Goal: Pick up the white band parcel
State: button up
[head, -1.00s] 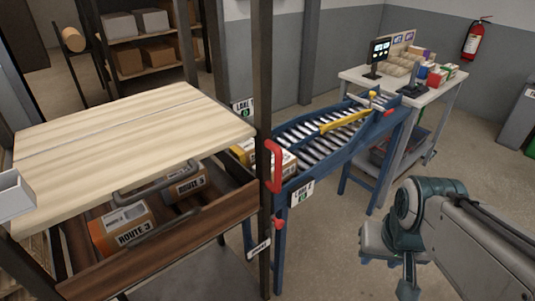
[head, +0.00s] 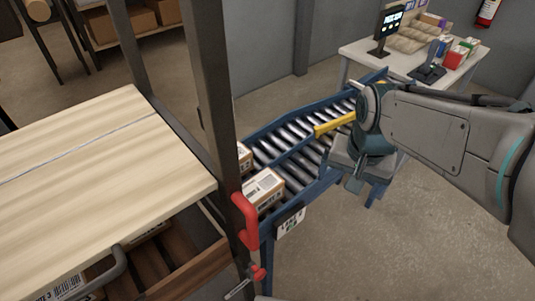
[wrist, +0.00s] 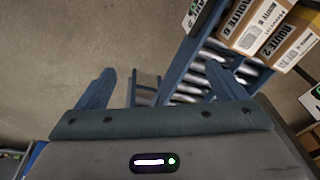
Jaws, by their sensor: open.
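Two cardboard parcels lie at the near end of the roller conveyor (head: 300,140). The nearer parcel (head: 262,189) has a white label on top; the other parcel (head: 244,158) is partly behind the dark post. In the wrist view, a parcel with ROUTE 6 lettering and white on it (wrist: 252,24) sits beside a ROUTE 2 parcel (wrist: 292,40) at upper right. I cannot tell for certain which carries the white band. My gripper (wrist: 162,90) is open and empty, its fingers apart. In the head view my gripper (head: 357,180) hangs by the conveyor's right side, apart from both parcels.
A dark post with a red handle (head: 246,220) stands left of the parcels. A wooden-topped cabinet (head: 90,170) with an open drawer (head: 185,265) is at left. A yellow bar (head: 334,124) crosses the conveyor. A white table (head: 400,65) stands behind. Floor at right is clear.

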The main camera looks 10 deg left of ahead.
jog(key=w+a+m+g+p, duration=0.1)
jog(key=w+a+m, duration=0.35)
jog(key=a, duration=0.75)
jog(key=g+p, duration=0.1)
send_near(256, 187)
jog(key=shift+m, duration=0.45)
jog(key=f, duration=0.5)
jog(key=shift+w+a+p, duration=0.15)
jog(key=shift+a+p, duration=0.05)
jog(key=shift+p, duration=0.15)
jog(key=shift+s+d+f+p, duration=0.1)
jog(key=shift+f+p, duration=0.15)
jog(key=shift+f, duration=1.15)
jog(key=shift+s+f+p, duration=0.1)
jog(key=shift+f+p, duration=0.15)
jog(key=shift+f, duration=1.2)
jog(key=c, duration=1.3)
